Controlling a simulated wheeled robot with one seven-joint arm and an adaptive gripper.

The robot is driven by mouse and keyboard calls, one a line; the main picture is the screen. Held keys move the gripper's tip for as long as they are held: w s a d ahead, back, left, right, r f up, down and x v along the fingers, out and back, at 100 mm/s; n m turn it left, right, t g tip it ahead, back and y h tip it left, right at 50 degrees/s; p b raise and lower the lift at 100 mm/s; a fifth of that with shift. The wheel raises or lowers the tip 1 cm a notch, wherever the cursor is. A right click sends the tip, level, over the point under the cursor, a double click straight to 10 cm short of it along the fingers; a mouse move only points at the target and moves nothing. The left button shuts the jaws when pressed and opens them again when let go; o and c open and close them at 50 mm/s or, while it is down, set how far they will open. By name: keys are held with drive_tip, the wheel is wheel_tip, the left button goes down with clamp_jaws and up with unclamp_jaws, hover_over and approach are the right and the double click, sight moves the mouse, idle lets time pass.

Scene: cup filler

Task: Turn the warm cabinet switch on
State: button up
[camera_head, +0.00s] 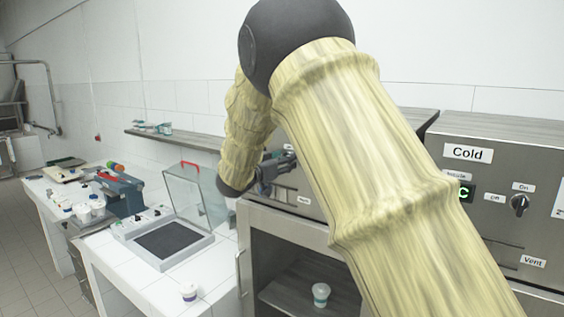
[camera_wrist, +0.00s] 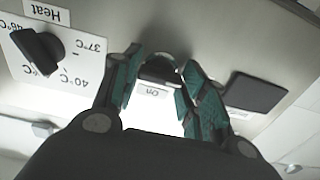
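In the wrist view, a dark rounded switch knob (camera_wrist: 160,69) sits on the grey cabinet panel, with an upside-down "On" label (camera_wrist: 153,91) just below it. My gripper (camera_wrist: 161,62) has its two teal-padded fingertips on either side of this knob, close to it. I cannot tell whether both pads press on it. In the head view, my gripper (camera_head: 275,172) is at the front panel of the cabinet left of the Cold one, partly hidden behind my own arm. The switch is hidden there.
A Heat knob (camera_wrist: 40,51) with temperature marks is left in the wrist view, and a dark rectangle (camera_wrist: 254,92) is right. The Cold cabinet's knob (camera_head: 519,204) is at right.

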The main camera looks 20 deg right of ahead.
drive_tip(key=shift+f+b, duration=0.15)
drive_tip(key=shift+b, duration=0.3)
drive_tip(key=shift+m+b, duration=0.35)
drive_tip(key=shift+m, duration=0.05)
drive_tip(key=m+b, duration=1.7)
drive_tip(key=b, duration=0.9)
drive_tip(key=shift+d+f, duration=0.1)
drive_tip(key=shift+f, duration=0.05)
